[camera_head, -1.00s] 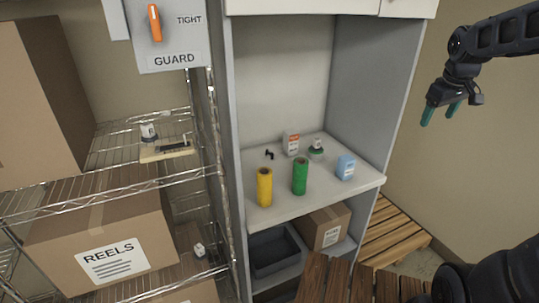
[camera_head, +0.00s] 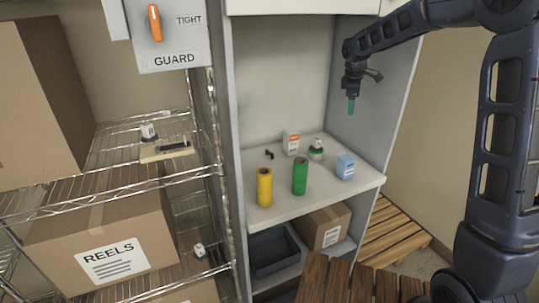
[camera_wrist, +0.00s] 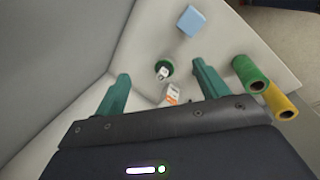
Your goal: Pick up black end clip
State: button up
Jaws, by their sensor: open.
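The black end clip (camera_head: 269,155) is a small dark piece lying on the white shelf (camera_head: 225,164) of the cabinet, toward the back left, left of a white and orange box. I cannot make it out in the wrist view. My gripper (camera_head: 351,105) hangs above the right side of the shelf, well to the right of the clip and higher. In the wrist view my gripper (camera_wrist: 160,95) shows two teal fingers spread apart with nothing held between them.
On the shelf stand a yellow roll (camera_head: 264,187), a green roll (camera_head: 299,177), a white and orange box (camera_head: 291,144), a green-based bottle (camera_head: 316,150) and a blue box (camera_head: 345,167). Cabinet walls close the sides and back. A wire rack (camera_head: 180,178) stands left.

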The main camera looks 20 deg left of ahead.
jog(key=w+a+f+n, duration=0.1)
jog(key=a+f+n, duration=0.25)
jog(key=a, duration=0.55)
jog(key=w+a+f+n, duration=0.1)
jog(key=a+f+n, duration=0.1)
jog(key=a+f, duration=0.45)
jog(key=n+t+h, duration=0.1)
jog(key=n+h, duration=0.1)
jog(key=n, duration=0.3)
send_near(268, 152)
jog(key=x, duration=0.8)
jog(key=shift+w+d+f, duration=0.2)
jog(key=shift+w+d, duration=0.1)
jog(key=shift+w, duration=0.05)
jog(key=c, duration=1)
jog(key=shift+r, duration=0.1)
jog(key=shift+c, duration=0.2)
